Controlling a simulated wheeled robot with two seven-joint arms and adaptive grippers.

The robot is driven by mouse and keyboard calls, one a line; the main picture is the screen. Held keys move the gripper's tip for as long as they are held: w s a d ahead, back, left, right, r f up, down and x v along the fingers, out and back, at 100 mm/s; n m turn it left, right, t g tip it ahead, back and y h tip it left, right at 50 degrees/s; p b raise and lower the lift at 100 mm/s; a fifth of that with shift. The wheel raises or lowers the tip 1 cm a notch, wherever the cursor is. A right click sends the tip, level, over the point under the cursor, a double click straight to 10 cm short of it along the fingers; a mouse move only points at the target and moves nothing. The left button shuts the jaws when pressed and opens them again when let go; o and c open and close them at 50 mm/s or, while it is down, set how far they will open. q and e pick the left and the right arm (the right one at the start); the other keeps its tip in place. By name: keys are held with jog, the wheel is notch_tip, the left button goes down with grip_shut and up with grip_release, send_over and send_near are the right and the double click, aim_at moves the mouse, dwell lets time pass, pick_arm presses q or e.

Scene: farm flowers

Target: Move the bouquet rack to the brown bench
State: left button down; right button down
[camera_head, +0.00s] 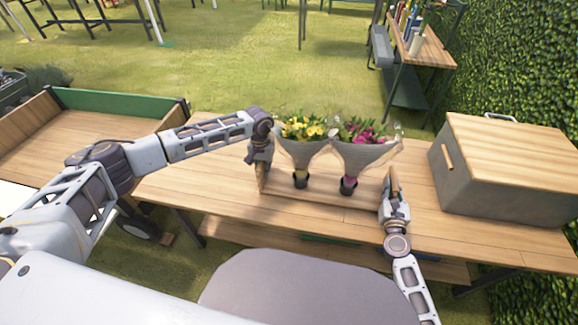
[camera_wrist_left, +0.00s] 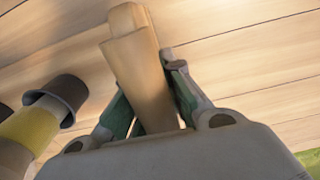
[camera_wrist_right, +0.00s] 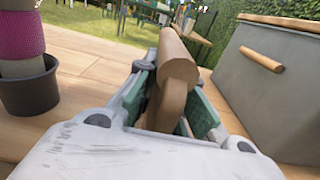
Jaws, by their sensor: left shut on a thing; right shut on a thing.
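The bouquet rack (camera_head: 318,198) is a low wooden tray with raised end pieces, on the wooden bench in the head view. It holds two wrapped bouquets in dark cups, one yellow (camera_head: 302,145) and one magenta (camera_head: 361,150). My left gripper (camera_head: 262,160) is shut on the rack's left end piece, which shows between its fingers in the left wrist view (camera_wrist_left: 146,75). My right gripper (camera_head: 393,197) is shut on the right end piece, seen in the right wrist view (camera_wrist_right: 170,85). I cannot tell whether the rack's base touches the bench (camera_head: 190,192).
A grey box with a wooden lid (camera_head: 505,165) stands on the bench to the right, close to my right gripper. A wooden-sided tray with a green edge (camera_head: 115,100) is at the left. A shelf (camera_head: 425,50) and a hedge (camera_head: 520,65) are behind on the right.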

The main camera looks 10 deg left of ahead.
pick_arm(q)
jog(key=c, duration=1.7)
grip_release()
jog(key=shift+a+f, duration=0.1)
jog(key=shift+a, duration=0.15)
pick_arm(e)
jog(key=c, duration=1.7)
grip_release()
jog(key=shift+d+r, duration=0.15)
jog(key=shift+d, duration=0.15)
pick_arm(q)
jog(key=shift+o, duration=0.9)
pick_arm(e)
jog(key=shift+o, duration=0.9)
jog(key=shift+a, duration=0.1)
pick_arm(q)
jog(key=shift+d, duration=0.15)
pick_arm(e)
jog(key=shift+a, duration=0.1)
pick_arm(q)
jog(key=shift+d+r, duration=0.1)
jog(key=shift+r, duration=0.15)
jog(key=shift+r, duration=5.8)
pick_arm(e)
jog(key=shift+a, duration=0.1)
jog(key=shift+s, duration=0.1)
jog(key=shift+s, duration=5.9)
